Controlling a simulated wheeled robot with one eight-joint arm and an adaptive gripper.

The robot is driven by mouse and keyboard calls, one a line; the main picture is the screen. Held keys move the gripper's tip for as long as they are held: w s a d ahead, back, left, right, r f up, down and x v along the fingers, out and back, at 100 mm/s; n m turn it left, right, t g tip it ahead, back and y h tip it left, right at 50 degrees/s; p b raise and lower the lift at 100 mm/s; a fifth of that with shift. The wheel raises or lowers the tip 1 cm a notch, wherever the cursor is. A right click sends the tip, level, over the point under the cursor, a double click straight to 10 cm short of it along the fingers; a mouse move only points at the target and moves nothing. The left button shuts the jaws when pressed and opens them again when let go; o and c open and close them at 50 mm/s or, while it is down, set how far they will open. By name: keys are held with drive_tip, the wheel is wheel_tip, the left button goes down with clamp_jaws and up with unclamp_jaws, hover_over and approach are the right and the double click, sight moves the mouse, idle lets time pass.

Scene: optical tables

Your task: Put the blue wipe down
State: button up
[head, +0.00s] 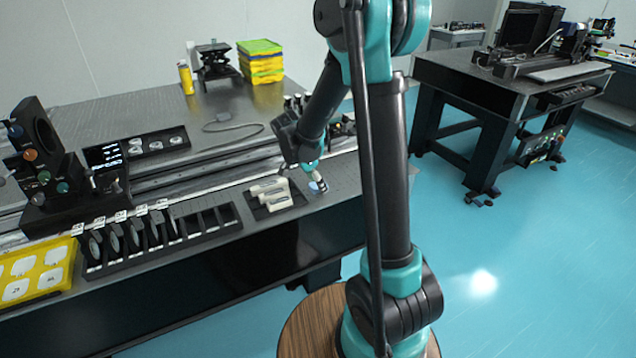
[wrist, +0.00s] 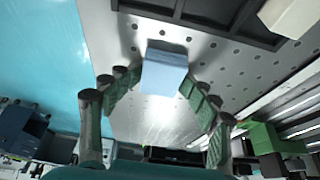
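The blue wipe (wrist: 164,72) is a small light-blue block between the fingertips of my gripper (wrist: 161,84) in the wrist view. Both fingers close in on its sides, and it sticks out past the tips. In the head view my gripper (head: 311,168) points down over the near edge of the long optical table (head: 345,175). The wipe (head: 318,187) shows small and partly hidden at the fingertips, close to the perforated tabletop. I cannot tell whether its underside touches the table.
A dark tray (head: 268,208) with pale blocks lies just left of my gripper. Further left are a black slotted rack (head: 165,240) of round optics and a yellow case (head: 38,268). A metal rail runs behind. Bare tabletop surrounds the wipe; the table edge is close.

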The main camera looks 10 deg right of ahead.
drive_tip(key=shift+r, duration=0.5)
drive_tip(key=d+v, duration=0.1)
drive_tip(key=v, duration=1.6)
drive_tip(key=s+d+f+n+t+y, duration=0.1)
drive_tip(key=s+d+f+n+y, duration=0.1)
drive_tip(key=s+d+f+n, duration=0.2)
drive_tip(key=s+d+f+n+t+y, duration=0.1)
drive_tip(key=s+d+f+n, duration=0.4)
drive_tip(key=s+f+n, duration=0.5)
drive_tip(key=s+f+y, duration=0.1)
drive_tip(key=s+f, duration=0.1)
drive_tip(key=s, duration=0.3)
drive_tip(key=shift+s+d+f+t, duration=0.15)
drive_tip(key=shift+s+d+t, duration=0.15)
drive_tip(key=shift+t, duration=0.1)
drive_tip(key=shift+o, duration=0.6)
